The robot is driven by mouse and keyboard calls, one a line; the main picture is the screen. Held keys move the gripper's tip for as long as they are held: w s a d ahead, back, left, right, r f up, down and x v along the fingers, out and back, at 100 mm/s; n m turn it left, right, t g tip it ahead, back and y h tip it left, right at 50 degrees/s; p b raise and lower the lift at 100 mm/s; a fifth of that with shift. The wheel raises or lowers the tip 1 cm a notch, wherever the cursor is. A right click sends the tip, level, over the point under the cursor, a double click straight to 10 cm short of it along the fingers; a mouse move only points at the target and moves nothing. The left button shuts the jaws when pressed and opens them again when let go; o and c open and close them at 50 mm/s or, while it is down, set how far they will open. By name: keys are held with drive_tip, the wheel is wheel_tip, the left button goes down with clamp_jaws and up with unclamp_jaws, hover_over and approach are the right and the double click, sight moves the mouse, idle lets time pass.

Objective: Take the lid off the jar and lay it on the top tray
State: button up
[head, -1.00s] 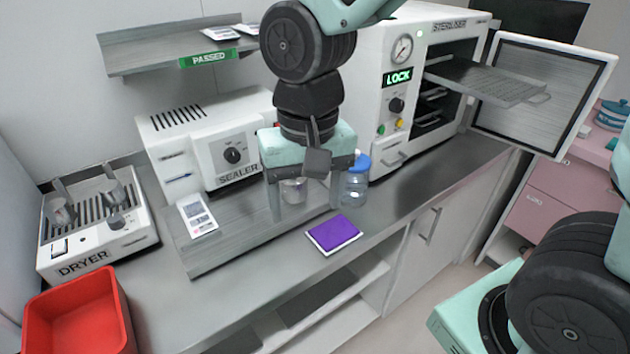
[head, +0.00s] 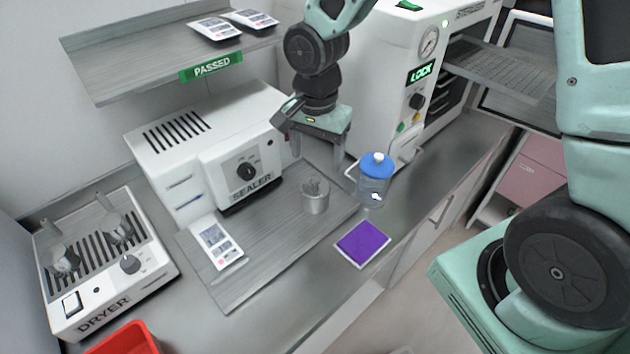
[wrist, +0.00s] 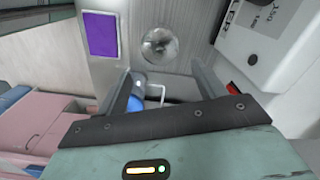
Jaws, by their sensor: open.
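The clear jar (head: 373,190) stands upright on the counter, right of the sealer board, with a blue lid (head: 377,164) and a pale knob on top. My gripper (head: 320,152) is open and empty, above and left of the jar, near the sterilizer's front left side. In the wrist view, the blue lid (wrist: 137,88) shows partly behind the left finger of my gripper (wrist: 163,85). The top tray (head: 500,72) is a perforated metal tray sticking out of the open sterilizer. Its top looks bare where visible, and my arm covers part of its right side.
A purple pad (head: 363,244) lies in front of the jar. The sterilizer (head: 380,60) rises behind it. The sealer (head: 215,150), dryer (head: 105,260) and red bin (head: 125,340) are at left.

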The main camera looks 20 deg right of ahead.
sight(315, 179)
drive_tip(key=shift+s+a+f+p, duration=0.1)
drive_tip(key=shift+f+p, duration=0.3)
drive_tip(key=shift+f, duration=1.3)
drive_tip(key=shift+s+a+f+p, duration=0.1)
drive_tip(key=shift+f+p, duration=0.3)
drive_tip(key=shift+f, duration=1.25)
drive_tip(key=c, duration=1.2)
